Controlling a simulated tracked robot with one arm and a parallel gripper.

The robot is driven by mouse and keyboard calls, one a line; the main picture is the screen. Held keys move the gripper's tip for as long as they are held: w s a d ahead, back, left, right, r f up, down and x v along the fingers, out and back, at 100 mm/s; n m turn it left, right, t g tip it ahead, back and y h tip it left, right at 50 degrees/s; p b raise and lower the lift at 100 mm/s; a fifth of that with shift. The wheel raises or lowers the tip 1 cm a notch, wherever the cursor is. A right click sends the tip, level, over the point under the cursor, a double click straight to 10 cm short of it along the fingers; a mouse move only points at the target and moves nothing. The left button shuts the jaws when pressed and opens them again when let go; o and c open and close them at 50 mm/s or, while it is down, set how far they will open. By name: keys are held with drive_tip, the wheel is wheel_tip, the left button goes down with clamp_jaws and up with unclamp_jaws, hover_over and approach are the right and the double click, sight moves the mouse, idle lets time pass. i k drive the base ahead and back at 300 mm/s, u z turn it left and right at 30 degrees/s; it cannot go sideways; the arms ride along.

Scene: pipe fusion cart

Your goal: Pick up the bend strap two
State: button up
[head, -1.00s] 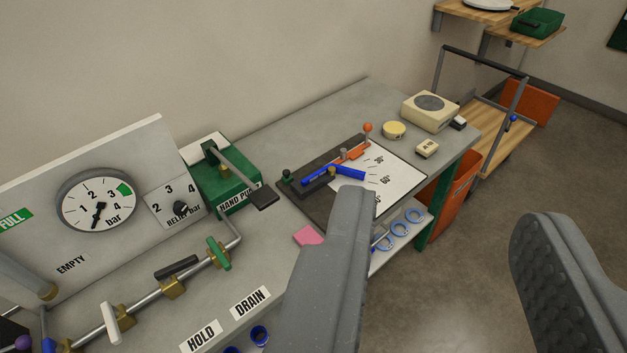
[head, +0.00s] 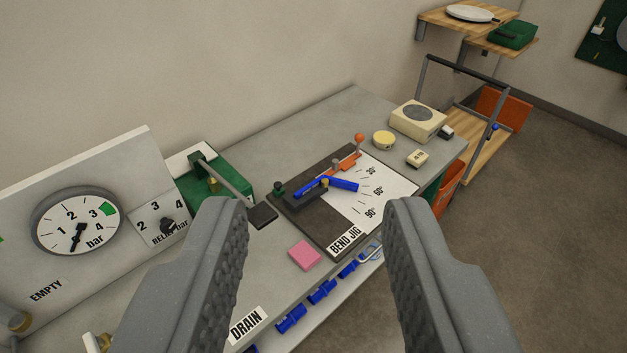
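My gripper (head: 313,215) is open and empty, one finger low on each side of the head view with a wide gap between them. Several small blue pieces sit in a row along the front edge of the bench: one blue piece (head: 291,318), a blue piece (head: 321,291) further right, and a blue piece (head: 348,268) beyond it. A light blue ring-like piece (head: 370,251) is close to the right finger. I cannot tell which piece is bend strap two; no label on them is readable. The right finger may hide more of the row.
The bench bears a bend jig (head: 290,202) with a blue bent pipe (head: 342,184), a pink block (head: 304,255), a green hand pump (head: 222,182) and a gauge panel (head: 136,215). A cream scale (head: 418,121) stands at the back. Open floor (head: 530,190) lies to the right.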

sight(312, 184)
drive_tip(key=i, duration=0.9)
drive_tip(key=z, duration=0.05)
